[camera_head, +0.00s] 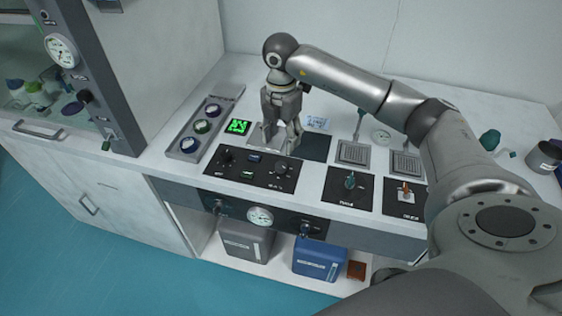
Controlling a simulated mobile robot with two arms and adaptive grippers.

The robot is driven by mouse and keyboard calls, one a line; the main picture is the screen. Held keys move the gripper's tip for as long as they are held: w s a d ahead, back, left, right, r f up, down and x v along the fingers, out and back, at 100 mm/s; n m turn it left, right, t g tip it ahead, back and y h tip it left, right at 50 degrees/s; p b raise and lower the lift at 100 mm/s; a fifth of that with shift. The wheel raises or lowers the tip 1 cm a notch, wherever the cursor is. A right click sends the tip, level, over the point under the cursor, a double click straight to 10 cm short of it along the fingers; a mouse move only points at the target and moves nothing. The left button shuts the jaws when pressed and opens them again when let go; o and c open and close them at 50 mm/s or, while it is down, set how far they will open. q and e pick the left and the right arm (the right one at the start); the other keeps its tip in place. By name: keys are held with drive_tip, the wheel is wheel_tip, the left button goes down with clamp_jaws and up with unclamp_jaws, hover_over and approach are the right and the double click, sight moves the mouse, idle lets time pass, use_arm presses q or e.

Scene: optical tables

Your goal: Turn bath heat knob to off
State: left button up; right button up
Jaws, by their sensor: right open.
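A black control panel (262,184) lies in the worktop at the centre. It carries a dark knob (226,156) at its left and another round knob (280,169) at its right, with small displays between them. The panel's labels are too small to read, so I cannot tell which knob is the bath heat knob or how it is set. My right gripper (281,141) points down, open, just behind the panel's right part. Nothing shows between its fingers, and contact is unclear. My left gripper is out of view.
A green knob (350,181) and an orange-handled control (405,190) sit on black plates to the right. A tray with round dials (188,145) and a green display (238,127) lie left. A fume hood post (88,85) rises at far left. Front valves (306,229) protrude below the worktop.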

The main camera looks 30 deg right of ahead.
sight(281, 165)
wheel_tip(281, 165, down, 10)
drive_tip(key=shift+a+f+p, duration=0.1)
drive_tip(key=shift+p, duration=0.85)
drive_tip(key=c, duration=1)
